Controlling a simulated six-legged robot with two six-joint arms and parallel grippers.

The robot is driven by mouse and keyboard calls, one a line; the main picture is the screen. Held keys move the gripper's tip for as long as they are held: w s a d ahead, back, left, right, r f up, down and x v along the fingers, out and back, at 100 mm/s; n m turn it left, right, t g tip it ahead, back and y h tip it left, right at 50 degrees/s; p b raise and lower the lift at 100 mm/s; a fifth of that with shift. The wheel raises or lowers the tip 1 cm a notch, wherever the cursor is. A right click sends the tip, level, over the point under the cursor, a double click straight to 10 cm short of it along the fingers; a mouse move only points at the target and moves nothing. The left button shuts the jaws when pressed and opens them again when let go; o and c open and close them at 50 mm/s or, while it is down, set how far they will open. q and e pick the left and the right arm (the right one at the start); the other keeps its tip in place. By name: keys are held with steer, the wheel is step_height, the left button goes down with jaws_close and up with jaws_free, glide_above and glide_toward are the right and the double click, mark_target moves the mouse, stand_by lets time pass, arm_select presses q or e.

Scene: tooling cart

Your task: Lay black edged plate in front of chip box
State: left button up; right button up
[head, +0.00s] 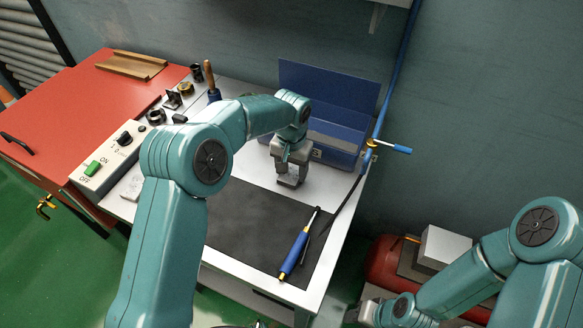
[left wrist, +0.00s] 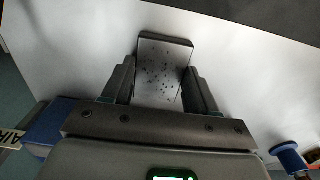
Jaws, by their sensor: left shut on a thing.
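The black edged plate (left wrist: 162,68) is a grey speckled plate with a dark rim, held between the fingers of my left gripper (head: 290,179). In the head view the gripper mostly hides it. The gripper points down over the white cart top, just in front of the blue chip box (head: 345,134); whether the plate touches the surface I cannot tell. The chip box stands at the back right, with its tall blue back panel raised. My right gripper (head: 362,312) is low at the bottom right, off the cart, and its fingers are not clear.
A black mat (head: 250,225) covers the front of the cart top. A blue-handled tool (head: 295,255) lies on its right part. A switch box (head: 110,158) and several small parts line the left. A blue nozzle (head: 393,147) sits at the right edge.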

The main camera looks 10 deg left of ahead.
mark_target(291, 173)
arm_select(q)
steer(key=shift+f, duration=0.2)
steer(key=o, duration=1.5)
step_height(291, 173, up, 12)
steer(key=shift+r, duration=0.25)
